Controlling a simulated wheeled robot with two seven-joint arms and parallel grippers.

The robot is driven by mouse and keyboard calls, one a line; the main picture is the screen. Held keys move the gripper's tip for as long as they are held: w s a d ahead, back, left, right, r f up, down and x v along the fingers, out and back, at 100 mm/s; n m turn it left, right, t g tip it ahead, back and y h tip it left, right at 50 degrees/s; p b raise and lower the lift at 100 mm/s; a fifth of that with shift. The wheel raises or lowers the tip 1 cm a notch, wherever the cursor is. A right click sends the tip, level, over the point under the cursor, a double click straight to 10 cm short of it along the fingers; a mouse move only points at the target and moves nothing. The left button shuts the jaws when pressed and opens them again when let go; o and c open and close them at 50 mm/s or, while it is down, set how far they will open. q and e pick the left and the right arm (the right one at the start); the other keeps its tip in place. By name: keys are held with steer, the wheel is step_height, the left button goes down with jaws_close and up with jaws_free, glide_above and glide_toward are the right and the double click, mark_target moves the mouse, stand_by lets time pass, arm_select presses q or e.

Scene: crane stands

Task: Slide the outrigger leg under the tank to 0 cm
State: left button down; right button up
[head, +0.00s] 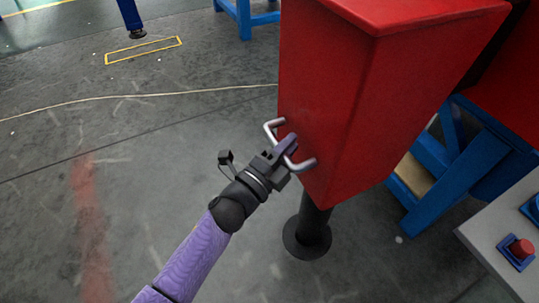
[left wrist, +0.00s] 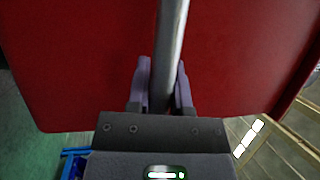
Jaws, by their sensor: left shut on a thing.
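A red box-shaped part (head: 335,95), which looks like the outrigger leg's housing, stands over a black post with a round foot (head: 307,238) on the floor. A silver bar handle (head: 303,165) is fixed to its left face. My left gripper (head: 287,146) is shut on this handle. In the left wrist view the handle bar (left wrist: 172,40) runs between the two purple fingers (left wrist: 166,88), with the red face (left wrist: 90,60) behind it. No scale or centimetre mark can be read. I cannot tell which part is the tank. My right gripper is not in view.
A blue trestle (head: 455,165) stands right of the red part. A grey panel with a red button (head: 521,249) is at the lower right. A yellow floor outline (head: 143,50) and a blue stand (head: 245,18) lie at the back. The floor at left is clear apart from a thin cable (head: 130,97).

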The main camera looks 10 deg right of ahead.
arm_select(q)
steer(key=shift+w+d+f, duration=0.1)
steer(key=shift+d+f, duration=0.4)
steer(key=shift+d, duration=0.3)
steer(key=c, duration=0.5)
jaws_free()
steer(key=shift+w+d+r, duration=0.1)
steer(key=shift+w+d, duration=0.05)
steer(key=shift+c, duration=0.2)
steer(key=shift+r, duration=0.1)
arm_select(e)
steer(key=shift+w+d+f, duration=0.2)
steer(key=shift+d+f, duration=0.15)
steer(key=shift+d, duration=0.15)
arm_select(q)
steer(key=p+v, duration=0.2)
steer(key=v, duration=0.8)
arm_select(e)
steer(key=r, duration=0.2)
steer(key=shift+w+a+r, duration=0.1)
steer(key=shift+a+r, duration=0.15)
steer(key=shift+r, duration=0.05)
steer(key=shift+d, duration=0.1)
